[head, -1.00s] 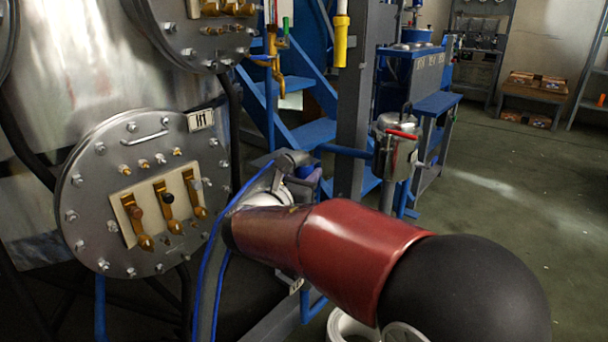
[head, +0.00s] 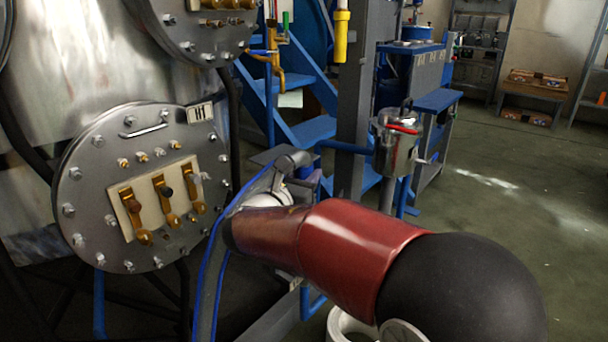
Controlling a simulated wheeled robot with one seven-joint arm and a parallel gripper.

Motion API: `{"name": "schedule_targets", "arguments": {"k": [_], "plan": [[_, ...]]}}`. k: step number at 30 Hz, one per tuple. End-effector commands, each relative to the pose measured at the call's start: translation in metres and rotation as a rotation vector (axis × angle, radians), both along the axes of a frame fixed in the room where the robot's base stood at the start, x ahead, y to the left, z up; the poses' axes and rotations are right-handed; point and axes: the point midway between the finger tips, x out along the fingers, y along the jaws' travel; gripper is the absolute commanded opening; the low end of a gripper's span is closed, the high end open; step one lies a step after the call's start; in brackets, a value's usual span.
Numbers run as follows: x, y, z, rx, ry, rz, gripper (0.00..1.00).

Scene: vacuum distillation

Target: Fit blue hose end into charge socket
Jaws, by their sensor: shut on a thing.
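My red and black arm reaches from the lower right toward the middle, and its pale wrist (head: 268,198) ends beside the steel vessel. My gripper (head: 290,184) is mostly hidden behind the wrist. It is shut on the blue hose end, of which only a small bluish-purple part (head: 308,182) seems to show. A thin blue line (head: 206,262) curves up along a grey strip left of the wrist; I cannot tell if it is the same hose. A grey pipe elbow (head: 292,160) sits just above the gripper. I cannot make out the charge socket's opening or whether the hose touches it.
A round bolted flange (head: 95,185) with brass fittings is close on the left. A grey post (head: 352,110) and a steel pot with a red handle (head: 395,150) stand behind the gripper. Blue stairs (head: 312,130) are further back. The floor at right (head: 520,200) is clear.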

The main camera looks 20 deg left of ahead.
Motion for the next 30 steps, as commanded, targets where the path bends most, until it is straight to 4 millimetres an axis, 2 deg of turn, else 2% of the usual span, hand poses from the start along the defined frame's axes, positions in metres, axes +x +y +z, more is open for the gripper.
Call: {"name": "schedule_targets", "arguments": {"k": [30], "plan": [[0.000, 0.000, -0.025, 0.001, -0.002, 0.000, 0.00]]}}
